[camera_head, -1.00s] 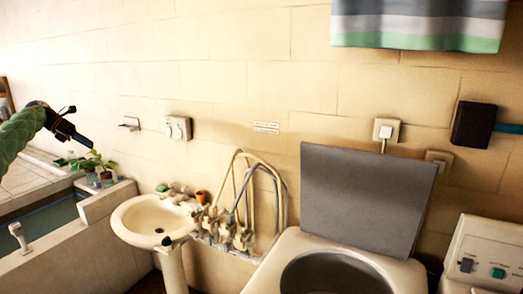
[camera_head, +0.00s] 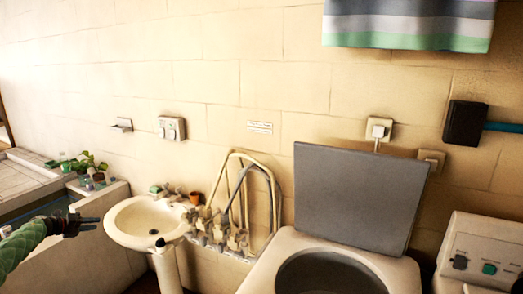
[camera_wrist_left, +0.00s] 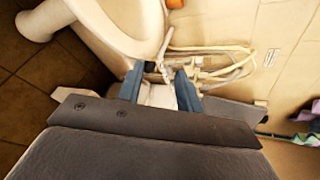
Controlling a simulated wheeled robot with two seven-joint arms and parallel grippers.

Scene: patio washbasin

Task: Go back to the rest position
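My left gripper (camera_head: 92,224) is at the left of the head view, beside the washbasin and over the low tiled trough wall. In the left wrist view, its two blue-grey fingers (camera_wrist_left: 159,80) stand apart with nothing gripped between them. The white washbasin (camera_head: 122,236) is just right of the gripper in the head view, with a gap in the picture between them. It also shows at the top of the left wrist view (camera_wrist_left: 115,20). My right gripper is in neither view.
A washing machine (camera_head: 409,270) with its grey lid (camera_head: 350,198) raised stands to the right. Taps and bent pipes (camera_head: 279,205) are beside the basin. Potted plants (camera_head: 88,163) stand on the trough ledge. A striped cloth (camera_head: 408,27) hangs at the upper right.

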